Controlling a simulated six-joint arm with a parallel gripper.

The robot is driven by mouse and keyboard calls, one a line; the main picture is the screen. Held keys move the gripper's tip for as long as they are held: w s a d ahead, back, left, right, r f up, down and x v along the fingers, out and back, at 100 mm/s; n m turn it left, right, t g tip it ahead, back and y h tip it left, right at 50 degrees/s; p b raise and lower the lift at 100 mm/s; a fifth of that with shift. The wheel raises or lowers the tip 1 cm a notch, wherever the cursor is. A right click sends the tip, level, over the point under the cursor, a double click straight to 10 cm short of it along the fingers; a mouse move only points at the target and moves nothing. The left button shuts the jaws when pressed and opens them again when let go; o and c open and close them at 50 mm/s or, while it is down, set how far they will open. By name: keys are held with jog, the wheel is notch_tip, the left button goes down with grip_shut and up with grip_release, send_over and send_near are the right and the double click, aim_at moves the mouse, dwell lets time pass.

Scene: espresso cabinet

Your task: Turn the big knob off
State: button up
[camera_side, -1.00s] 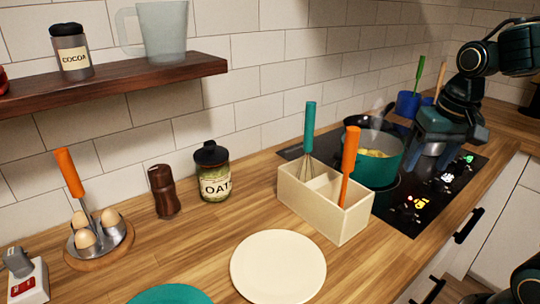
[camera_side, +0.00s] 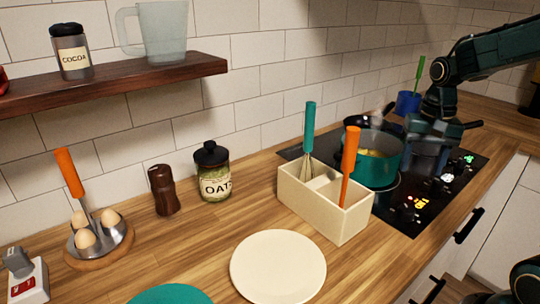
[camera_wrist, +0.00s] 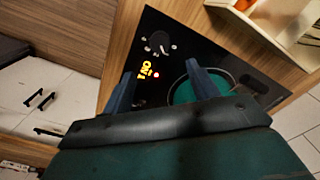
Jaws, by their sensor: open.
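A dark knob (camera_wrist: 159,40) sits on the black cooktop (camera_wrist: 180,28) near its front corner, beside a lit orange marking (camera_wrist: 147,70). In the side view these orange lights (camera_side: 422,203) glow near the cooktop's near end, with a dark knob (camera_side: 405,215) close by. White (camera_side: 447,178) and green (camera_side: 467,160) lit markings show further along the front strip. I cannot tell which knob is the big one. My gripper (camera_side: 432,138) is above the cooktop, right of the teal pot, apart from the knobs. In the wrist view, my gripper (camera_wrist: 161,72) is open and empty.
A steaming teal pot (camera_side: 375,168) stands on the cooktop. A dark pan (camera_side: 352,121) is behind it. A cream utensil box (camera_side: 320,215) with a whisk and an orange-handled tool stands left of the cooktop. A blue container (camera_side: 407,102) is at the back. The front strip looks clear.

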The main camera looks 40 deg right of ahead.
aim_at(408, 208)
notch_tip(408, 208, down, 13)
jog(key=shift+r, duration=0.1)
dwell(0.6)
jog(key=c, duration=1)
